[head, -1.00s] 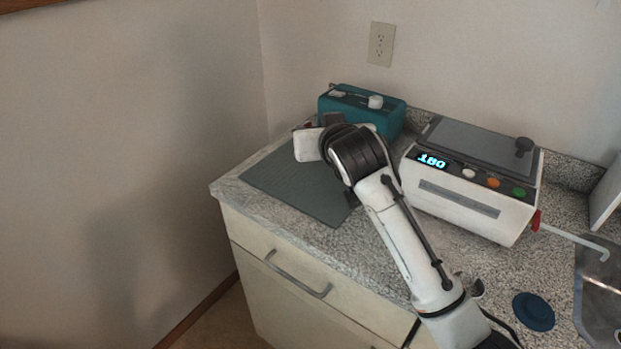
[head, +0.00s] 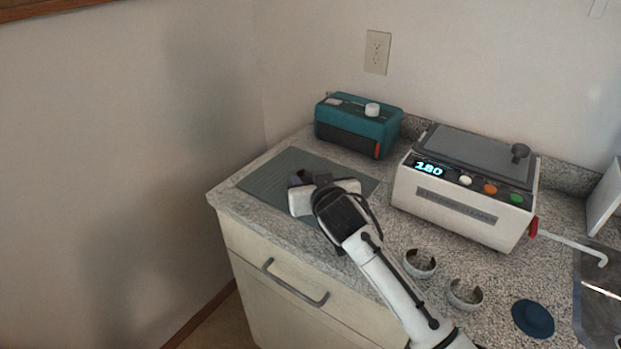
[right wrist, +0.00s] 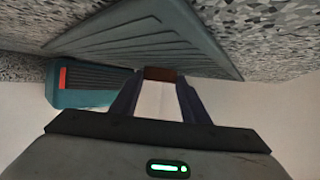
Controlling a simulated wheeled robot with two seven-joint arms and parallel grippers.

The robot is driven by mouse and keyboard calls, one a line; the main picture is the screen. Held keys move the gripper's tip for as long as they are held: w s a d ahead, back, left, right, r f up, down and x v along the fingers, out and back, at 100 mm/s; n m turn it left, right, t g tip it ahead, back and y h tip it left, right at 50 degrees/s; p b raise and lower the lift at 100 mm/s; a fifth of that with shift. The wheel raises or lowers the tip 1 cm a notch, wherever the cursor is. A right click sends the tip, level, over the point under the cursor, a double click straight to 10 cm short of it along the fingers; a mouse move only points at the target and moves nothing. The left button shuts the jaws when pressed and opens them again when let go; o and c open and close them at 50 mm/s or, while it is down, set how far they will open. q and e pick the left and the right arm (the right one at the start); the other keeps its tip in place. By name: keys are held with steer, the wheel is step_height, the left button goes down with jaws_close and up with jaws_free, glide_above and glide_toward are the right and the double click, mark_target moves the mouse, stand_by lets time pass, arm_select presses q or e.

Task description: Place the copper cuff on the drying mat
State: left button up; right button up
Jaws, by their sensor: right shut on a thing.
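The drying mat (head: 262,178) is a flat grey-green ribbed sheet on the left end of the counter; it also shows in the right wrist view (right wrist: 135,40). My right gripper (head: 308,178) is over the mat's front right part. In the right wrist view my right gripper (right wrist: 158,85) is shut on a small brown piece (right wrist: 160,74) between its fingertips, which I take to be the copper cuff. Its shape is mostly hidden, and the head view does not show it clearly. I cannot tell whether it touches the mat. My left gripper is out of view.
A teal box (head: 357,125) stands behind the mat. A white device reading 180 (head: 460,195) stands to the right. Two round greyish open pieces (head: 420,263) (head: 465,294) and a dark blue disc (head: 533,318) lie on the counter, near a sink (head: 600,295).

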steer(key=shift+f, duration=0.15)
steer(key=o, duration=1)
steer(key=shift+r, duration=0.3)
steer(key=shift+s, duration=0.35)
steer(key=v, duration=1.1)
steer(key=shift+s+d+r, duration=0.1)
steer(key=shift+s, duration=0.05)
